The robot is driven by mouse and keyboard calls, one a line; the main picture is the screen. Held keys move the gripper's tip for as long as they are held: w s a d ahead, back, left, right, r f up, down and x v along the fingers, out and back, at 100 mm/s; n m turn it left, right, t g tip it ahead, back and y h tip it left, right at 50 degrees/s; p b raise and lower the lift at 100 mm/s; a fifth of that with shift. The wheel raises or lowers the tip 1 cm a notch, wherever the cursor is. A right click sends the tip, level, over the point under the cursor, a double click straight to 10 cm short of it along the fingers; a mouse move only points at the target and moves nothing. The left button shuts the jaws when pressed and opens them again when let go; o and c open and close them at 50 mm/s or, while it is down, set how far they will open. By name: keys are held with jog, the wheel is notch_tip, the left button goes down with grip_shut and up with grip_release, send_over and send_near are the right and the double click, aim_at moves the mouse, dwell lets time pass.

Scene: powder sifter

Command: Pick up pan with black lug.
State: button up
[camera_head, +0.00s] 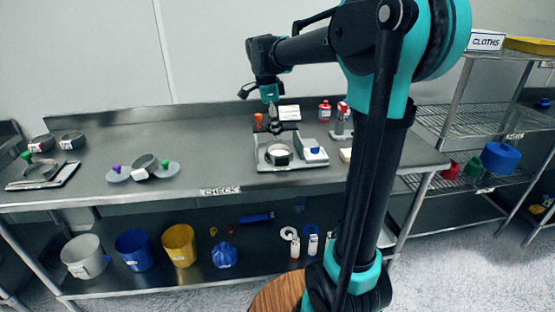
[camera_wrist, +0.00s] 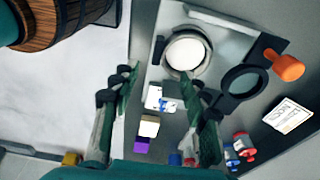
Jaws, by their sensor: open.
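A round metal pan (camera_head: 270,160) with a pale inside sits on a grey-white stand on the bench. A small black piece on its front side looks like the lug. In the wrist view the pan (camera_wrist: 204,67) is beyond my fingertips, with a dark piece at its left side. My gripper (camera_head: 273,112) hangs above and behind the stand, pointing down. In the wrist view my gripper (camera_wrist: 162,82) has its two fingers wide apart with nothing held. It is apart from the pan.
Red-capped bottles (camera_head: 324,111) stand behind. Other pans (camera_head: 146,162) and discs lie at left; bare bench lies between.

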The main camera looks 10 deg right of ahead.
aim_at(282, 157)
jog(key=f, duration=0.4)
jog(key=d+f, duration=0.1)
jog(key=f, duration=0.3)
jog(key=d+f, duration=0.1)
jog(key=f, duration=0.3)
jog(key=shift+d, duration=0.15)
grip_shut()
